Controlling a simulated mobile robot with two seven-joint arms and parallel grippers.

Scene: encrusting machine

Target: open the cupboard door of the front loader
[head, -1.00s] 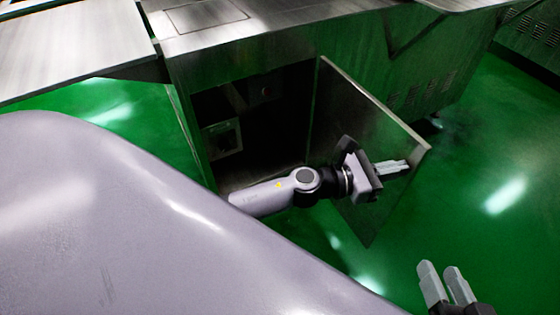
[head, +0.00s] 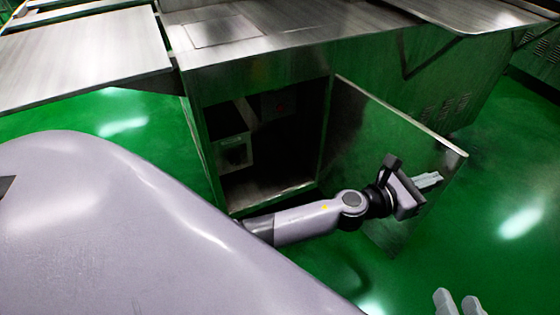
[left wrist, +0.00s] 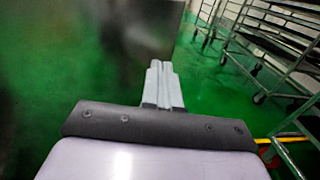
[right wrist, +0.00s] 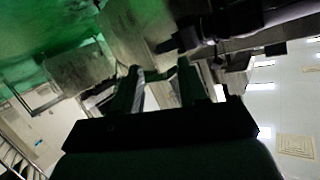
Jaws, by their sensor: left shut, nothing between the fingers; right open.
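The cupboard door (head: 375,125) is a metal panel hinged at the right side of the cupboard opening and stands swung outward, wide open. The cupboard (head: 285,150) shows a dark interior with a small box-like unit (head: 235,152) inside. My left gripper (head: 430,180) is shut and empty, in front of the door's inner face near its free edge; whether it touches is unclear. In the left wrist view the shut fingers (left wrist: 163,85) point past a dark blurred panel at the left. My right gripper (head: 458,303) is open and empty at the lower right, over the floor; its fingers also show in the right wrist view (right wrist: 160,85).
The machine's steel top (head: 290,40) lies above the cupboard, with a flat metal table (head: 80,50) at the left. Wheeled racks (left wrist: 270,45) stand in the left wrist view. Green floor (head: 500,220) is clear to the right of the door.

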